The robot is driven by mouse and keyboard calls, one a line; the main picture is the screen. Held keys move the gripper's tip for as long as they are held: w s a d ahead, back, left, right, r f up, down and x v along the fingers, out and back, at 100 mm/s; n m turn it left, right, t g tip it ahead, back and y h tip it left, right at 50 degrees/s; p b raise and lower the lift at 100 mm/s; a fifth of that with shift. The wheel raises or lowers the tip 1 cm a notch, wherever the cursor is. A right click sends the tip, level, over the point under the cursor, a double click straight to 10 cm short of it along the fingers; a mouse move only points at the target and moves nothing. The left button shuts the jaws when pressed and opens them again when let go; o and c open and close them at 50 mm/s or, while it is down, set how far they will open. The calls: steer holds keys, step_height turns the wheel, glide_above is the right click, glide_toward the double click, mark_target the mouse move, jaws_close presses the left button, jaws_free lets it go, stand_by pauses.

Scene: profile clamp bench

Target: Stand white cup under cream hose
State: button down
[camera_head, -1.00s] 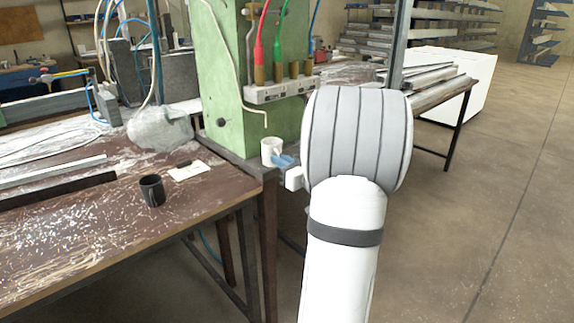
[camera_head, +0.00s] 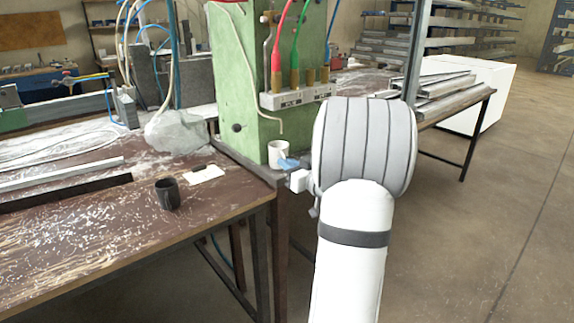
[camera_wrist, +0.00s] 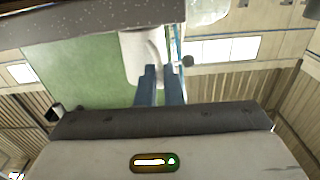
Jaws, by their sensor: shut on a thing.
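The white cup (camera_head: 278,153) is upright at the foot of the green machine column, by the bench corner. The cream hose (camera_head: 247,62) runs down the column, and its bent open end points down just above the cup's mouth. Whether the two line up in depth I cannot tell. My gripper (camera_head: 288,164) has blue fingers at the cup's right side and is shut on the cup, seemingly at its handle. In the wrist view the cup (camera_wrist: 136,50) is just beyond the fingers (camera_wrist: 160,84). Whether the cup's base touches the surface I cannot tell.
A black mug (camera_head: 167,194) stands on the brown bench (camera_head: 110,240) at left, near a white card (camera_head: 204,174). A grey lump (camera_head: 178,131) sits behind. A grey valve block (camera_head: 297,97) with red and green hoses juts from the column (camera_head: 235,85) above the cup.

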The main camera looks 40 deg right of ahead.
steer(key=shift+s+d, duration=0.3)
steer(key=shift+d, duration=0.15)
steer(key=shift+f, duration=0.4)
stand_by(0.9)
steer(key=c, duration=1.5)
jaws_free()
steer(key=s, duration=1)
steer(key=shift+d+p, duration=0.3)
steer(key=shift+d, duration=0.05)
